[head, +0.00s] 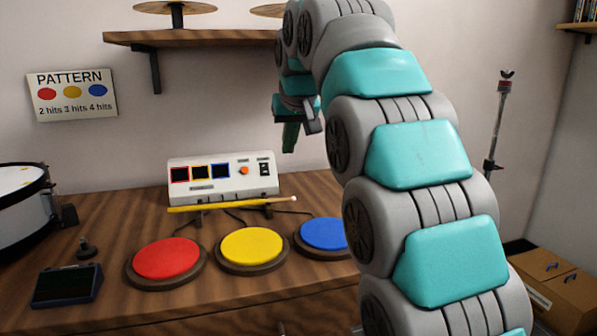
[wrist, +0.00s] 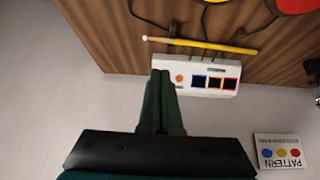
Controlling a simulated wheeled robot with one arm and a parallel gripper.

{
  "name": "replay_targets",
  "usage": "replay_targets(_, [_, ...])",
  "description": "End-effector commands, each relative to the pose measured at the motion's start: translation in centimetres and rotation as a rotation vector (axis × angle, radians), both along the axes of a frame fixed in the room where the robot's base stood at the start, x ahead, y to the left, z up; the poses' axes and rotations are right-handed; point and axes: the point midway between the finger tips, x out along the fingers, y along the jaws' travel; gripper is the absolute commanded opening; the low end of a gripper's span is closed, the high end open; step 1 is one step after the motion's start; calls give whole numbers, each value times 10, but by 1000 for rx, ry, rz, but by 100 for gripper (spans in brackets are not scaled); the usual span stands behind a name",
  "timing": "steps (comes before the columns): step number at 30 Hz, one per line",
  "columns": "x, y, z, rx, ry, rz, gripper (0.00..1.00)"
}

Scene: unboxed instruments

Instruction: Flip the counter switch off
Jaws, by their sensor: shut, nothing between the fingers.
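The counter is a white box (head: 215,187) on the wooden table against the wall, with three small dark windows framed red, yellow and blue. An orange button and a black switch (head: 264,169) sit at its right end. I cannot tell the switch's position. The counter (wrist: 213,89) also shows upside down in the wrist view, where my fingers cover the switch end. My gripper (head: 290,137) is shut and empty, raised above and to the right of the counter, apart from it in the head view. Its closed green fingers (wrist: 162,78) point toward the counter in the wrist view.
A yellow drumstick (head: 230,204) lies just in front of the counter. Red (head: 166,258), yellow (head: 252,246) and blue (head: 323,233) pads stand nearer, with cables behind. A shelf (head: 200,38) with cymbals hangs above. A drum (head: 22,205) is at left.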

Motion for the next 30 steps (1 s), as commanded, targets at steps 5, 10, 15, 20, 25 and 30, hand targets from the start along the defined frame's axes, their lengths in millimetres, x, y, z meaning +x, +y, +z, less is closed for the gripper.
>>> replay_targets(5, [-13, -15, -15, -11, 44, -21, 0])
replay_targets(10, [-34, -35, -36, -24, 99, -48, 0])
replay_targets(15, [-70, -65, -71, -41, 187, -87, 0])
replay_targets(20, [-116, -92, -112, -57, 283, -123, 0])
replay_targets(25, [-172, -118, -157, -68, 381, -158, 0])
replay_targets(30, [-236, -139, -203, -78, 483, -187, 0])
